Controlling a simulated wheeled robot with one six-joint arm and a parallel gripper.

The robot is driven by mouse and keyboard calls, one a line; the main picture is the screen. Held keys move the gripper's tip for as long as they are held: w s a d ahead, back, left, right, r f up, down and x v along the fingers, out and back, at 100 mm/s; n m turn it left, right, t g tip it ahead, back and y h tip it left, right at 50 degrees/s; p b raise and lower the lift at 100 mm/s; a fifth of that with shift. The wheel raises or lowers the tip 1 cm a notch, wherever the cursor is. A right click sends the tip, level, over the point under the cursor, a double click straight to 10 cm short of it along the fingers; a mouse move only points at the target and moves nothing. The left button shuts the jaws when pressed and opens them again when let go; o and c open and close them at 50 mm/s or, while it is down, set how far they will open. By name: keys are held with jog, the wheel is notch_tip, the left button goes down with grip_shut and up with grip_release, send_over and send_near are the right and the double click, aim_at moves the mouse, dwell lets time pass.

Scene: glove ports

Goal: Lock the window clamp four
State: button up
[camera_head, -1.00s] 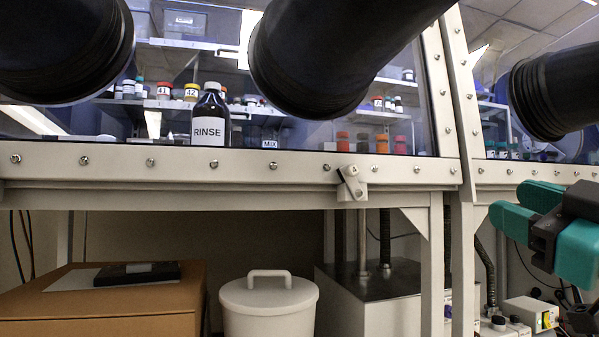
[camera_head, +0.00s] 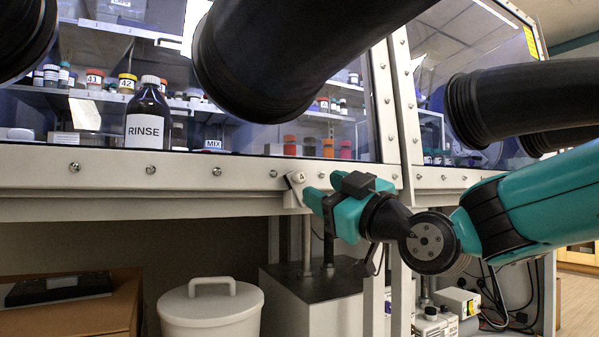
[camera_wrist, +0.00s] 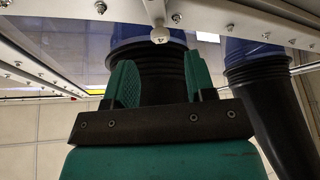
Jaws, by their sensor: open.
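The window clamp four (camera_head: 297,179) is a small pale piece marked "4" on the lower rail of the glove box window. Its lower part is hidden behind my gripper (camera_head: 318,195), which reaches in from the right. In the wrist view a pale round knob of the clamp (camera_wrist: 160,35) shows just beyond my open fingers (camera_wrist: 160,66), roughly midway between them. The fingers are apart and hold nothing. I cannot tell whether a finger touches the clamp.
Black glove sleeves (camera_head: 290,50) stick out above the rail, with another at the right (camera_head: 520,95). A RINSE bottle (camera_head: 147,125) stands behind the window. Below are a white lidded bin (camera_head: 211,308) and a grey metal box (camera_head: 315,290).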

aim_at(303, 178)
jog(key=x, duration=0.7)
jog(key=shift+w, duration=0.1)
